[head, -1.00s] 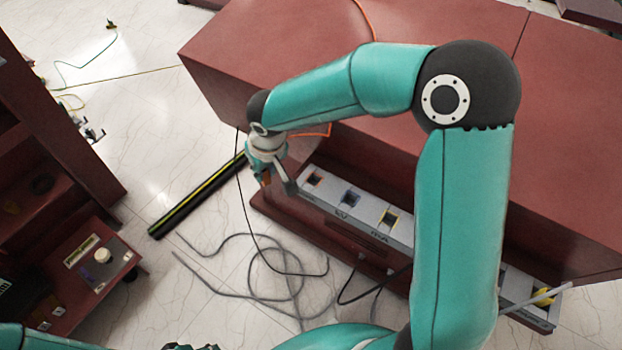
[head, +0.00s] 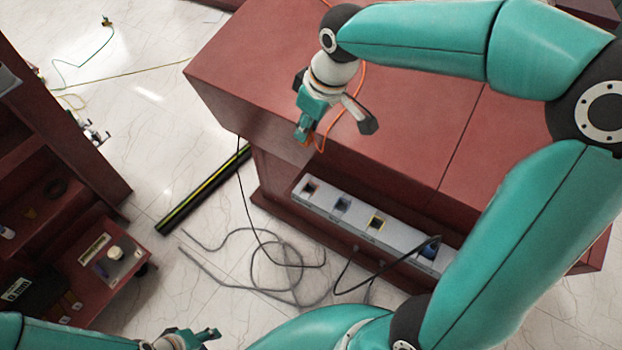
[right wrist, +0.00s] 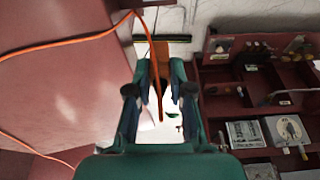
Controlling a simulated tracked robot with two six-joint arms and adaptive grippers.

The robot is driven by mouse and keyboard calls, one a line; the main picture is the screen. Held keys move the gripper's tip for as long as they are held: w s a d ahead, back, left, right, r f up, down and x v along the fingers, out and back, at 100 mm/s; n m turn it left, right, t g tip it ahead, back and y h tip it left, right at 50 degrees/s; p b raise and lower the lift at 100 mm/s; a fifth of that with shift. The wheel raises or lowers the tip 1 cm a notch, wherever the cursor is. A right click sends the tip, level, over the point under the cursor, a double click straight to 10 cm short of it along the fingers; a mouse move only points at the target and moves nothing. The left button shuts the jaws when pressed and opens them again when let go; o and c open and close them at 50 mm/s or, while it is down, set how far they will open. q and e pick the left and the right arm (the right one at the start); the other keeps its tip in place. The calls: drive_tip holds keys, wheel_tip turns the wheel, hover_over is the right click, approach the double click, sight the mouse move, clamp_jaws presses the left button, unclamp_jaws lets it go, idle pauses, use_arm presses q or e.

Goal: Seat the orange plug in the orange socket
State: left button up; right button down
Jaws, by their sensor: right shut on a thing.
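My right gripper (head: 305,132) is shut on the orange plug (head: 303,139), beside the front edge of the red cabinet top in the head view. In the right wrist view the orange plug (right wrist: 160,48) is at the fingertips, with its orange cable looping to the left. The orange socket (head: 311,188) appears to be the leftmost opening in the grey socket strip. It looks empty, and the plug is apart from it, above it in the picture. My left gripper (head: 190,340) is at the bottom edge, partly cut off; its jaws are unclear.
The grey strip (head: 360,228) also has a blue-rimmed opening, a yellow-rimmed one and a blue plug (head: 430,247) with a black cable. The red cabinet top (head: 420,130) overhangs the strip. Loose cables lie on the floor. A red shelf unit (head: 60,170) stands at left.

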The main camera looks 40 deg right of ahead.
drive_tip(key=r, duration=0.1)
drive_tip(key=b, duration=0.1)
hover_over(312, 183)
drive_tip(key=s+a, duration=0.1)
wheel_tip(312, 183, down, 15)
drive_tip(key=shift+s+f, duration=0.1)
drive_tip(key=shift+s, duration=0.05)
wheel_tip(312, 183, down, 4)
drive_tip(key=shift+s+a+r+b, duration=0.1)
drive_tip(key=shift+b, duration=0.4)
use_arm(q)
drive_tip(key=shift+f, duration=0.65)
use_arm(e)
drive_tip(key=shift+s+f, duration=0.15)
drive_tip(key=shift+f, duration=0.1)
drive_tip(key=c, duration=1)
unclamp_jaws()
drive_tip(key=shift+w, duration=0.2)
drive_tip(key=shift+c, duration=0.2)
drive_tip(key=shift+r, duration=0.1)
drive_tip(key=shift+r, duration=0.1)
